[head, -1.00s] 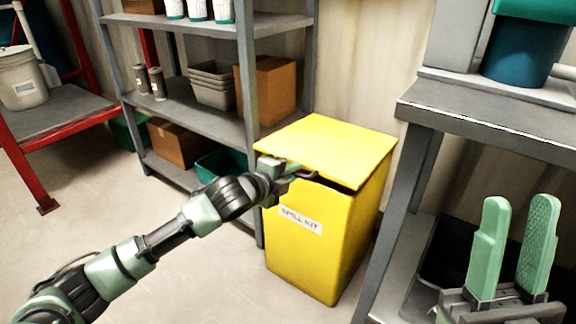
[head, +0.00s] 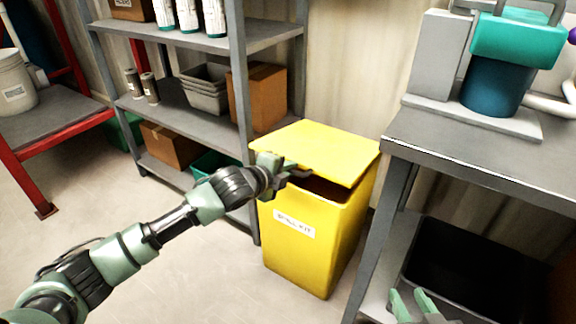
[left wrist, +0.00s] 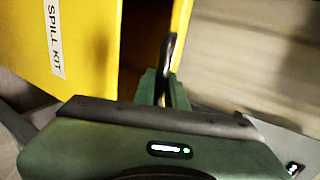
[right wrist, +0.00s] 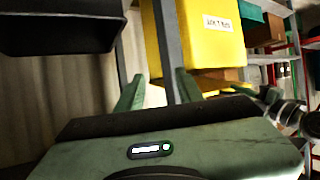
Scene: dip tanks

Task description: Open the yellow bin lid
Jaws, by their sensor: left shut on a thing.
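The yellow bin (head: 310,258) stands on the floor with a "SPILL KIT" label on its front. Its yellow lid (head: 318,148) is tilted up a little at the front, and a dark gap shows between lid and rim. My left gripper (head: 286,172) is at the lid's front edge, shut on the dark lid handle (left wrist: 171,72). The left wrist view shows the bin's front (left wrist: 85,60) and the lid (left wrist: 181,22) apart. My right gripper (head: 412,304) is low at the bottom right, with its fingers (right wrist: 158,90) apart and nothing between them.
A grey shelf unit (head: 195,115) with boxes and tubs stands left of and behind the bin. A grey table (head: 480,150) with a teal container (head: 497,85) stands close on the right, with a black tub (head: 470,270) on its lower shelf. A red-framed bench (head: 50,125) is at far left.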

